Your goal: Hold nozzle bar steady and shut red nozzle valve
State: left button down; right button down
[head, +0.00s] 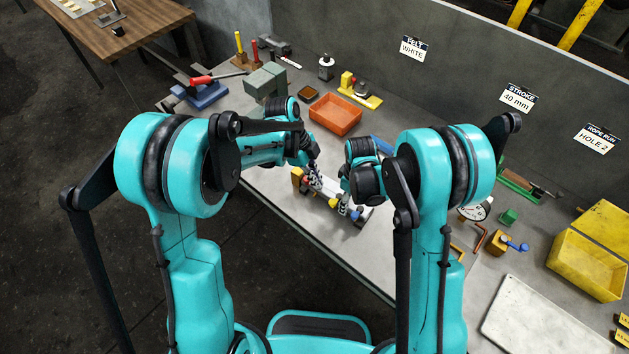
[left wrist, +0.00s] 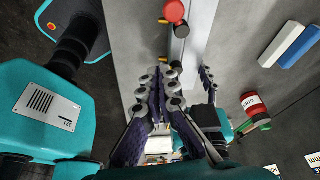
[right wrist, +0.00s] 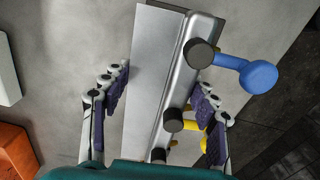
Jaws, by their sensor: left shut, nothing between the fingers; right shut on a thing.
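The nozzle bar (head: 322,187) lies on the bench in the head view, a grey metal bar with dark knobs. In the right wrist view the bar (right wrist: 165,95) carries a blue valve handle (right wrist: 260,76) and a yellow one (right wrist: 214,145). In the left wrist view a red valve handle (left wrist: 173,12) sits beside a dark knob on the bar (left wrist: 205,20). My right gripper (right wrist: 162,92) is shut on the bar, one finger on each side. My left gripper (left wrist: 160,80) is shut and empty close to the bar, short of the red handle. The red handle's exact angle is unclear.
An orange bin (head: 335,114) stands behind the bar. A yellow bin (head: 586,264) and a pale board (head: 545,318) are at the right. Vises and small tools stand along the back left. My two arms are close together over the bar. The bench front is clear.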

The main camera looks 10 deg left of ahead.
pick_arm(q)
notch_tip(320, 180, up, 7)
jog(key=w+a, duration=0.1)
jog(key=w, duration=0.1)
jog(key=shift+w, duration=0.25)
jog(key=shift+f, duration=0.1)
pick_arm(e)
jog(key=shift+c, duration=2)
grip_release()
